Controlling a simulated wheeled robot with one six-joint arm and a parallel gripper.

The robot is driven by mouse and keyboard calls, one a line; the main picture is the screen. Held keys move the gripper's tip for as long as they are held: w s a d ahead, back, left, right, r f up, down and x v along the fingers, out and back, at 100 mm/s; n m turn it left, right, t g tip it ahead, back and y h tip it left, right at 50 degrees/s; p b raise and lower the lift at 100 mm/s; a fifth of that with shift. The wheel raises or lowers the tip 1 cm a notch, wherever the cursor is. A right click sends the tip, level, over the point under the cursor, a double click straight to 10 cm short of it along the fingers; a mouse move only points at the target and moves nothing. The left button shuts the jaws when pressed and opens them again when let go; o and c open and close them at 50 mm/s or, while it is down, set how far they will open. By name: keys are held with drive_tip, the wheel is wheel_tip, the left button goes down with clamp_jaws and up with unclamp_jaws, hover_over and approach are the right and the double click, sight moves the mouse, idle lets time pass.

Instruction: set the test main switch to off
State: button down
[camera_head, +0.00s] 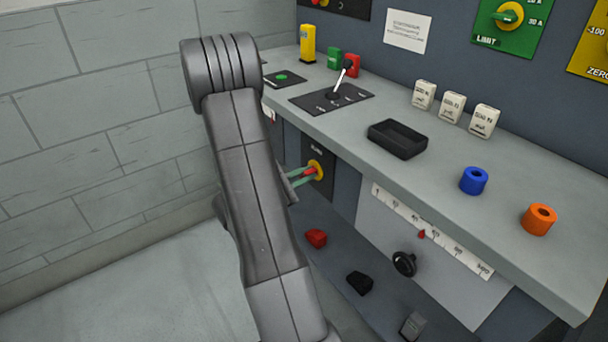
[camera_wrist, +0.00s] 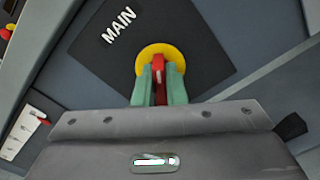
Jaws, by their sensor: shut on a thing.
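The main switch is a red handle (camera_wrist: 159,68) on a round yellow plate (camera_wrist: 160,50), set on a dark panel (camera_wrist: 205,40) lettered MAIN. In the head view, its yellow plate (camera_head: 317,167) shows on the front face below the counter, right of my arm. My gripper (camera_wrist: 160,82) has its two green fingers on either side of the red handle, shut on it. The fingers (camera_head: 304,174) also show in the head view, reaching the switch from the left. The handle's off marking is not readable in either view.
The grey counter (camera_head: 520,210) overhangs the switch. On it are a lever plate (camera_head: 312,101), a black tray (camera_head: 398,139), a blue ring (camera_head: 474,181) and an orange ring (camera_head: 539,220).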

drive_tip(key=n+p, duration=0.3)
drive_tip(key=n, duration=0.1)
drive_tip(key=shift+r, duration=0.2)
drive_tip(key=shift+w+f+n+p, duration=0.1)
drive_tip(key=shift+n+p, duration=0.85)
drive_tip(key=shift+n, duration=0.55)
drive_tip(key=shift+a, duration=0.1)
drive_tip(key=c, duration=1.5)
unclamp_jaws()
drive_tip(key=p+v, duration=0.1)
drive_tip(key=v, duration=1.2)
drive_tip(key=shift+s+a, duration=0.25)
drive_tip(key=shift+a, duration=0.1)
drive_tip(key=shift+d, duration=0.1)
